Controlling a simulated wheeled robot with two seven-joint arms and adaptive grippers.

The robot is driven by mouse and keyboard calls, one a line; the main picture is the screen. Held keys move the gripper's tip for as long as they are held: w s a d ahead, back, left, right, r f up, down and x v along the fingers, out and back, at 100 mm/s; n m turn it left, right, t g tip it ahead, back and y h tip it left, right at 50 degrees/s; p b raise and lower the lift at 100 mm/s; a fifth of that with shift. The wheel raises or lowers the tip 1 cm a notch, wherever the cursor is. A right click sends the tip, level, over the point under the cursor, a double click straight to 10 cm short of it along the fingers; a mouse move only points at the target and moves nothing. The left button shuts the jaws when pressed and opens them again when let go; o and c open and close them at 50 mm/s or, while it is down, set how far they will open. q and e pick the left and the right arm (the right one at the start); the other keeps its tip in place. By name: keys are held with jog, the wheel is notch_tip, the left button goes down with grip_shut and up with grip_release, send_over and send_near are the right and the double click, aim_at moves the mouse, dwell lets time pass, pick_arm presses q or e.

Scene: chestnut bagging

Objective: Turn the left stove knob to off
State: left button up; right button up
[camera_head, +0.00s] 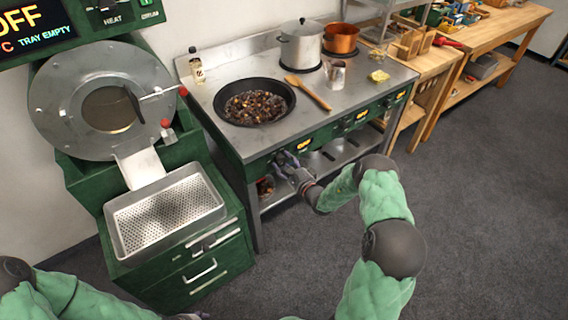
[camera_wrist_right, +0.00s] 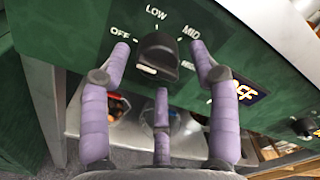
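The left stove knob (camera_wrist_right: 158,55) is black with a white mark at its lower left end. It sits on the green stove front between the printed OFF and MID labels, with LOW above it. My right gripper (camera_wrist_right: 160,62) is open, its purple fingers spread on both sides of the knob and one below; I cannot tell whether they touch it. In the head view the right gripper (camera_head: 287,166) is at the left end of the stove front and hides the knob. Only a dark bit of my left gripper (camera_head: 188,317) shows at the bottom edge.
A pan of chestnuts (camera_head: 255,102) stands on the stove (camera_head: 235,140) above the knob, with a wooden spoon beside it. An amber display (camera_wrist_right: 246,93) is right of the knob. The green roaster (camera_head: 105,100) with its perforated tray (camera_head: 165,212) stands left. Open floor lies right.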

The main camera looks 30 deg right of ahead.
jog(key=shift+a+r, duration=0.1)
jog(key=shift+r, duration=0.05)
jog(key=s, duration=1.2)
jog(key=shift+d, duration=0.45)
